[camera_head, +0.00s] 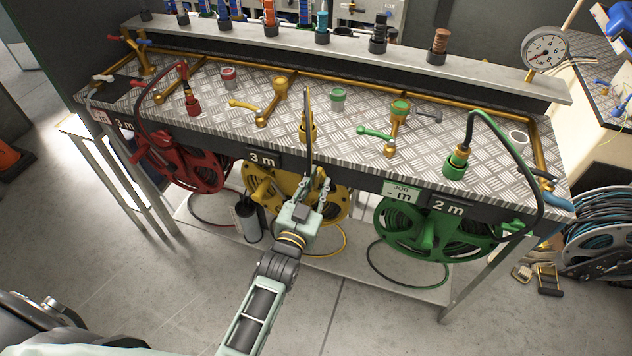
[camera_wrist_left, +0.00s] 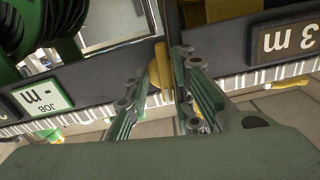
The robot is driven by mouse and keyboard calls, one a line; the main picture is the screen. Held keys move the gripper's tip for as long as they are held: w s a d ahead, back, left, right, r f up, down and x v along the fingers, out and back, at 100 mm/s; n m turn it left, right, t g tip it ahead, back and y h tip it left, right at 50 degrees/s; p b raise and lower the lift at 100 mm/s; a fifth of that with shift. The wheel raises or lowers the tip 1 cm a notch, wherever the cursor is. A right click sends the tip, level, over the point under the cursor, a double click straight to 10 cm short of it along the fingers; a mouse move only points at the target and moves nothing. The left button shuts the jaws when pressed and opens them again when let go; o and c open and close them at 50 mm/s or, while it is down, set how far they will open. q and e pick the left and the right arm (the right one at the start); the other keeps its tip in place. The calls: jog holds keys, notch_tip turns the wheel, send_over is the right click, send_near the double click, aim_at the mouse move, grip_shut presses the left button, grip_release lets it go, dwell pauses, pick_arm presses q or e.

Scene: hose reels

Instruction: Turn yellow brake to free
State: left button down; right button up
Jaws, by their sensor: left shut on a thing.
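The yellow hose reel (camera_head: 262,190) hangs under the bench front below the "3 m" label (camera_head: 263,159). My left gripper (camera_head: 318,186) reaches up to the front edge of the bench at the right part of this reel and hides part of it. In the left wrist view, a small yellow piece (camera_wrist_left: 161,66), which looks like the yellow brake, is between the fingertips of the left gripper (camera_wrist_left: 163,80), which is shut on it. My right gripper does not show.
A red reel (camera_head: 190,165) hangs to the left and a green reel (camera_head: 420,235) to the right. Yellow, red and green valves and hose fittings stand on the metal bench top (camera_head: 235,102). A dark canister (camera_head: 247,219) stands on the lower shelf. The floor in front is clear.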

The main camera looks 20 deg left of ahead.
pick_arm(q)
jog(key=shift+d+n, duration=0.15)
jog(key=shift+n, duration=0.55)
jog(key=shift+r, duration=0.1)
jog(key=c, duration=1.6)
grip_release()
jog(key=shift+w+d, duration=0.1)
jog(key=shift+o, duration=0.2)
jog(key=shift+s, duration=0.45)
jog(key=s, duration=1.1)
jog(key=shift+a, duration=0.3)
